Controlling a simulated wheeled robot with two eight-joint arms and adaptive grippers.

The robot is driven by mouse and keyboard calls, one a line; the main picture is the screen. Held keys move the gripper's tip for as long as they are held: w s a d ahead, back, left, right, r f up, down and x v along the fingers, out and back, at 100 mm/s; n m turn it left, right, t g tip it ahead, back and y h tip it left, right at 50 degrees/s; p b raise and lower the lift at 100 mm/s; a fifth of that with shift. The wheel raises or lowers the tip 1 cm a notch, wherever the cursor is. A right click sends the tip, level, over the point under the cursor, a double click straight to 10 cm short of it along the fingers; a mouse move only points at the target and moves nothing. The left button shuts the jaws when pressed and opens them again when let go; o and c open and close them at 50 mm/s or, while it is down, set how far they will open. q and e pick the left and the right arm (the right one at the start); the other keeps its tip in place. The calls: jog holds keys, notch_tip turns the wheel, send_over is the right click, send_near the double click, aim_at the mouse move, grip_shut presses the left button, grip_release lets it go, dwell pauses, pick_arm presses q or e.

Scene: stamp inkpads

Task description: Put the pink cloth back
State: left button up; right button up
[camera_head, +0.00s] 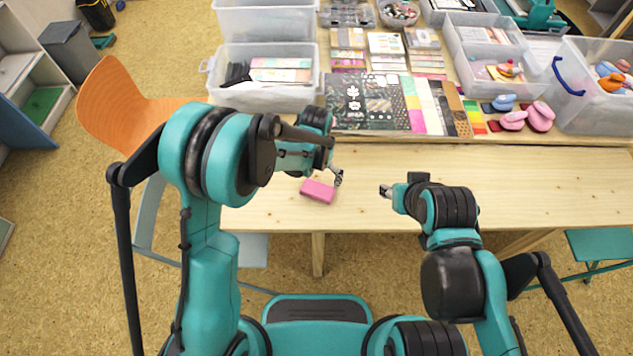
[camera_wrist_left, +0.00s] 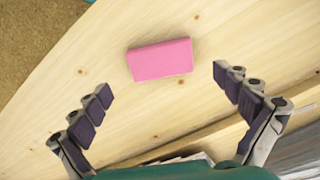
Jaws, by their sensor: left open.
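The pink cloth (camera_head: 318,191) is a small folded block lying flat on the bare wooden table near its front edge. In the left wrist view the pink cloth (camera_wrist_left: 160,60) lies ahead of the fingers, between their lines but beyond the tips. My left gripper (camera_head: 337,177) is above the table just right of the cloth and does not touch it. It is open and empty, its two fingers (camera_wrist_left: 163,92) wide apart. My right gripper (camera_head: 384,191) points left over the table, apart from the cloth; its finger opening is too small to judge.
Patterned paper sheets (camera_head: 390,104) lie along the back of the table (camera_head: 540,180). A clear bin (camera_head: 265,95) stands at the back left. Pink and blue stampers (camera_head: 513,120) sit at the right beside another clear bin (camera_head: 590,118). The front strip of table is mostly bare.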

pick_arm(q)
jog(key=s+a+r+n+t, duration=0.1)
jog(key=s+a+r, duration=0.15)
jog(key=r, duration=0.35)
jog(key=s+a+r+t+p, duration=0.1)
jog(key=a+r, duration=0.3)
jog(key=r, duration=0.2)
jog(key=s+a+r+n+t, duration=0.1)
jog(key=s+a+r, duration=0.15)
jog(key=r, duration=0.35)
jog(key=s+a+r+n+t, duration=0.2)
jog(key=s+a+r+t, duration=0.1)
jog(key=s+a, duration=0.5)
jog(key=shift+s+a+r+n+t, duration=0.2)
jog(key=shift+s+a+n+t, duration=0.1)
jog(key=shift+s+t, duration=0.35)
jog(key=shift+a, duration=0.1)
